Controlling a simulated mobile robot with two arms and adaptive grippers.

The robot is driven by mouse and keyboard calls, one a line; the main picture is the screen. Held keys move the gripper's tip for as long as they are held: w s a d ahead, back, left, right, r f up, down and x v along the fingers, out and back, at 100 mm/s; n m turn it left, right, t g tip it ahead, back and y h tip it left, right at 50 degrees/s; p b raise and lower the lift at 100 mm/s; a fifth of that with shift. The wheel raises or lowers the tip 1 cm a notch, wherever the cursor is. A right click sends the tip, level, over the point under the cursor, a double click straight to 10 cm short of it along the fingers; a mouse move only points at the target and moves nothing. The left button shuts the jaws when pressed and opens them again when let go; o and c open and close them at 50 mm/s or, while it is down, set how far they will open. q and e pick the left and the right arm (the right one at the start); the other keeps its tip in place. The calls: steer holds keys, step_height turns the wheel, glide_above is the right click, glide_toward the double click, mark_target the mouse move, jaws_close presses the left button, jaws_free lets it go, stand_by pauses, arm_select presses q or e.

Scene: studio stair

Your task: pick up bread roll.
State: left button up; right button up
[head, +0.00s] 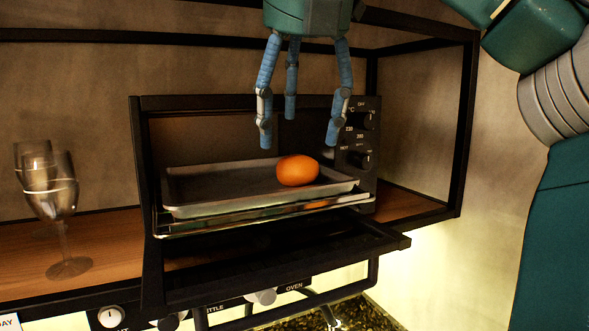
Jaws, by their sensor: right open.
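The bread roll (297,170) is a smooth, orange-brown oval. It lies on the right part of a grey metal tray (215,187) in the mouth of a small black oven. My right gripper (298,128) hangs from the top of the head view with blue fingers pointing down. It is open and empty, and its fingertips appear above the roll, apart from it. I cannot tell exactly how far in front of or behind the roll they are. My left gripper is not in view.
The toaster oven (140,180) stands on a wooden shelf (25,247), its door (280,265) folded down in front. Two wine glasses (62,185) stand at left. Black frame bars (466,120) enclose the shelf. Oven knobs (361,160) are right of the tray.

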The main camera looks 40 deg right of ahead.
mark_target(299, 160)
steer(key=shift+s+f+b, duration=0.2)
steer(key=shift+f+b, duration=0.2)
steer(key=shift+f, duration=0.8)
steer(key=shift+d+p+x, duration=0.15)
steer(key=shift+p+x, duration=0.15)
steer(key=shift+x, duration=0.85)
steer(key=shift+d+p+x, duration=0.2)
steer(key=shift+p+x, duration=0.1)
steer(key=shift+x, duration=0.9)
steer(key=shift+s+a+r, duration=0.1)
steer(key=shift+a+r, duration=0.1)
steer(key=shift+r, duration=0.05)
steer(key=c, duration=1.2)
